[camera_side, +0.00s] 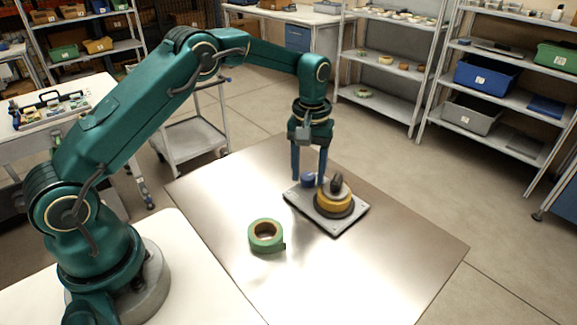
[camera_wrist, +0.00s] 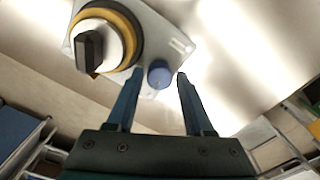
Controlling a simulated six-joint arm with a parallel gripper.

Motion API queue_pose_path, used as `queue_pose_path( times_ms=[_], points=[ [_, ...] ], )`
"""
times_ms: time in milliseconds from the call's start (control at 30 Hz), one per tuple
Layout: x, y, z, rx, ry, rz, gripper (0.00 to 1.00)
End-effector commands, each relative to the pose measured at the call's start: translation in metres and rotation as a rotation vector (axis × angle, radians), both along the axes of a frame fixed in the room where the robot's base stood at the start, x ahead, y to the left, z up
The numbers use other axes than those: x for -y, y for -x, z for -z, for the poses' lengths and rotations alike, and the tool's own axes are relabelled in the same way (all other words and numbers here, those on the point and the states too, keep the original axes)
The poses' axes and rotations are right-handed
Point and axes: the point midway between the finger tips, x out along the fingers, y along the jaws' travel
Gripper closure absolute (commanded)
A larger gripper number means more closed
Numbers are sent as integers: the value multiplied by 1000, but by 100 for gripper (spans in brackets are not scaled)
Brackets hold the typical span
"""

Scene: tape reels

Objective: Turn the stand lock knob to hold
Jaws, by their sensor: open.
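A grey stand plate (camera_side: 333,222) lies on the metal table and carries a yellow reel (camera_side: 334,203) with a black fin-shaped knob (camera_side: 337,184) on its top. In the wrist view the reel (camera_wrist: 134,32) surrounds a white hub, with the black knob (camera_wrist: 90,46) upright on it. A small round blue knob (camera_wrist: 160,79) sits at the plate's edge beside the reel. My gripper (camera_side: 308,180) points down with its blue fingers open, one on each side of the blue knob. Whether the fingers touch it I cannot tell. Any lock marking is too small to read.
A green tape roll (camera_side: 266,236) lies on the table (camera_side: 360,285) to the front left of the stand. The table's front and right areas are clear. Shelves with bins (camera_side: 487,76) stand behind, away from the table.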

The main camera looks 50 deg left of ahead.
Motion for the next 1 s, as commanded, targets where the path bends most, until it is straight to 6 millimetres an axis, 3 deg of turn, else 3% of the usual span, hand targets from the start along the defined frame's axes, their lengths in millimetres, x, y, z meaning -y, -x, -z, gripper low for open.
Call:
queue_pose_path(
  times_ms=[100, 567, 1000],
  points=[
    [0, 0, -1, 2, 1, -138, 48],
    [3, -3, -94, 92, 0, -117, 48],
    [9, 26, -158, 210, -1, -78, 48]
  ],
)
